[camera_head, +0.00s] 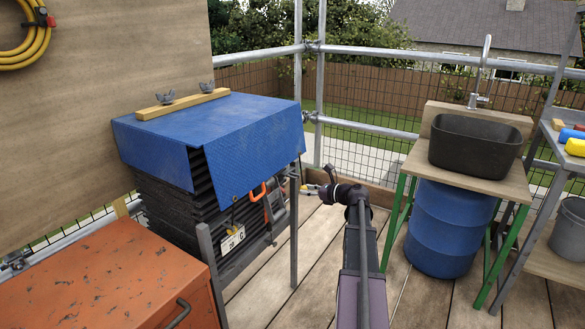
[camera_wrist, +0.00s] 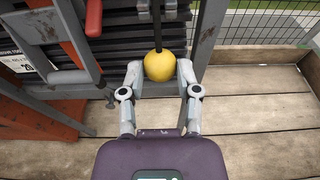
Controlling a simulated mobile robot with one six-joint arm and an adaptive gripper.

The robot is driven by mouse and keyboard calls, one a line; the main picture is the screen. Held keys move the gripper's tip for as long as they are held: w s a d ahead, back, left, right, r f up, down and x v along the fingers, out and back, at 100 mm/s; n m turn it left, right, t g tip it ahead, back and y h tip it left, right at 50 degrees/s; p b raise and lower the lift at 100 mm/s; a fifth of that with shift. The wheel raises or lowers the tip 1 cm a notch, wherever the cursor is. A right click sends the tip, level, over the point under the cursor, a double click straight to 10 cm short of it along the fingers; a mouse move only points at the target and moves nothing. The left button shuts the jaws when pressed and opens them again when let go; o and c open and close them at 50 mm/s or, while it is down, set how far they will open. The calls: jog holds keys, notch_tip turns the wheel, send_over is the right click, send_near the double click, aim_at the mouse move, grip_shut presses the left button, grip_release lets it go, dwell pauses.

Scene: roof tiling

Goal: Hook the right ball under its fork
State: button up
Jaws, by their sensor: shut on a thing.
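The yellow ball (camera_wrist: 160,66) hangs at the lower end of a dark cord (camera_wrist: 157,25) in the wrist view. My gripper (camera_wrist: 161,72) is shut on it, with one pale finger on each side. In the head view my gripper (camera_head: 320,189) reaches to the right side of the covered stack, and the ball is too small there to make out clearly. A grey metal bar (camera_wrist: 120,88) runs behind and below the ball.
A blue cover (camera_head: 225,130) lies over a stack of black sheets (camera_head: 165,215). Grey posts (camera_head: 294,225) stand close by, and one post (camera_wrist: 208,40) rises just right of the ball. A white tag (camera_head: 231,239) hangs on the stack's front. Wooden decking (camera_wrist: 255,145) is clear at right.

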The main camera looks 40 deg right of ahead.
dwell(0.4)
jog(key=shift+r+x, duration=0.2)
jog(key=shift+x, duration=1)
jog(key=shift+r+x, duration=0.15)
jog(key=shift+x, duration=1)
jog(key=shift+r+p, duration=0.75)
jog(key=shift+r, duration=0.1)
jog(key=o, duration=0.9)
